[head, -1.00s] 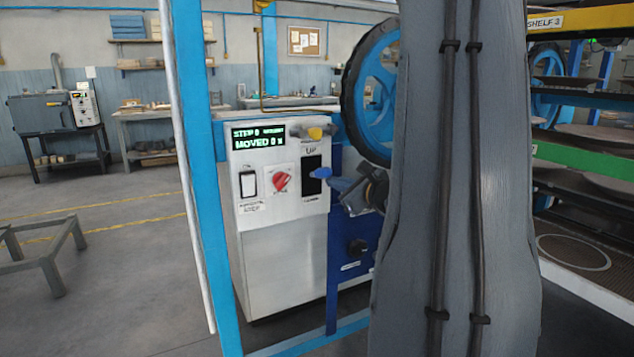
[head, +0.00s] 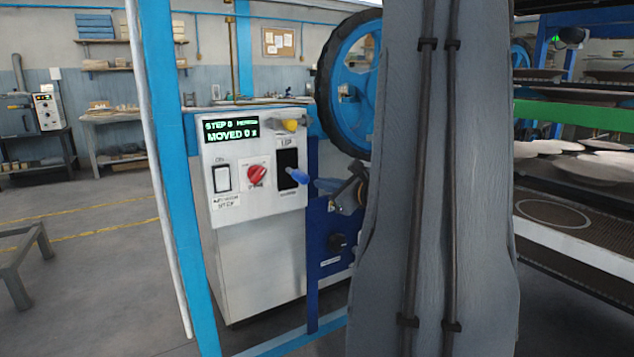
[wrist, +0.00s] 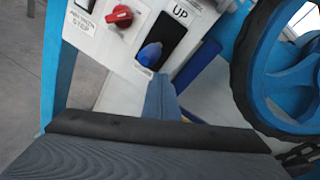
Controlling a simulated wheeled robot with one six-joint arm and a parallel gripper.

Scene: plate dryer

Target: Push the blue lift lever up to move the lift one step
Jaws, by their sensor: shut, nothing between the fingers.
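The blue lift lever (head: 297,175) sticks out of a black slot in a white control box, with "UP" printed above the slot. In the wrist view the lever's blue knob (wrist: 149,54) is at the lower part of the slot. My gripper (head: 322,184) is shut and empty, its tips just right of the knob in the head view. In the wrist view my gripper (wrist: 160,84) is close below and right of the knob. I cannot tell whether it touches the lever. The box's display (head: 231,129) shows green text, including "MOVED 0".
A red knob (head: 257,174) and a white switch (head: 222,179) are left of the slot. A yellow knob (head: 290,125) is above it. A large blue wheel (head: 357,75) stands close right. A blue post (head: 168,150) rises at left. Racks with plates (head: 600,168) are at right.

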